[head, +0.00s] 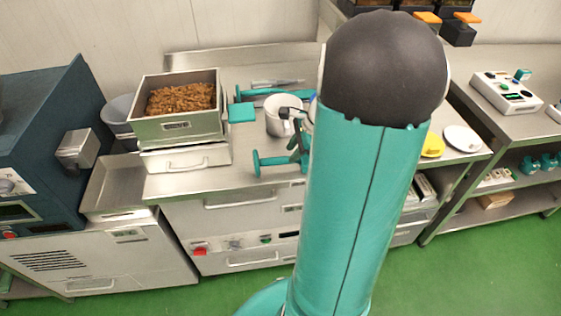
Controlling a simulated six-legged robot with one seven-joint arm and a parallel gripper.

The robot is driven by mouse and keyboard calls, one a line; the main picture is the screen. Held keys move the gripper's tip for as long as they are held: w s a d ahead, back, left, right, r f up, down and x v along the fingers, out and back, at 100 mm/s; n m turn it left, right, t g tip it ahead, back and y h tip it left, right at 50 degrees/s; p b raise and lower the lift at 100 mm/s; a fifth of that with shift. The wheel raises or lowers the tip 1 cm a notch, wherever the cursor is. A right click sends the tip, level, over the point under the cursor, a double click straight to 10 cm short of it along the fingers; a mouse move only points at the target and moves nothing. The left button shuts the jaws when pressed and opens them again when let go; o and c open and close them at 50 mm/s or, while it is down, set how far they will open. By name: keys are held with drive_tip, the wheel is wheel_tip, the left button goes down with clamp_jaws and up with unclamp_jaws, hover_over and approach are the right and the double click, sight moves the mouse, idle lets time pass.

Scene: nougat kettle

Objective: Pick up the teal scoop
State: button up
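Several teal items lie on the steel counter in the head view, and I cannot tell for sure which is the scoop. A flat teal square piece (241,113) lies beside the metal bin. A teal bar with an upright end (262,93) lies behind the white mug (279,124). Another teal bar with an end plate (274,160) lies nearer the front edge. My teal arm with its dark rounded joint covers the right part of this area. Dark parts (298,143) next to the mug may belong to my gripper; its fingertips cannot be made out.
A metal bin (180,130) of brown pieces stands left on the counter. A dark teal machine (50,150) and a grey bowl (118,112) are further left. On the right are a yellow item (433,145), a white plate (463,138) and a control box (505,93). Green floor is clear in front.

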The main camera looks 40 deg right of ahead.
sight(285, 158)
drive_tip(key=x, duration=0.6)
drive_tip(key=shift+w+a+r, duration=0.1)
drive_tip(key=shift+w+a, duration=0.05)
drive_tip(key=shift+a, duration=0.25)
drive_tip(key=shift+c, duration=0.2)
clamp_jaws()
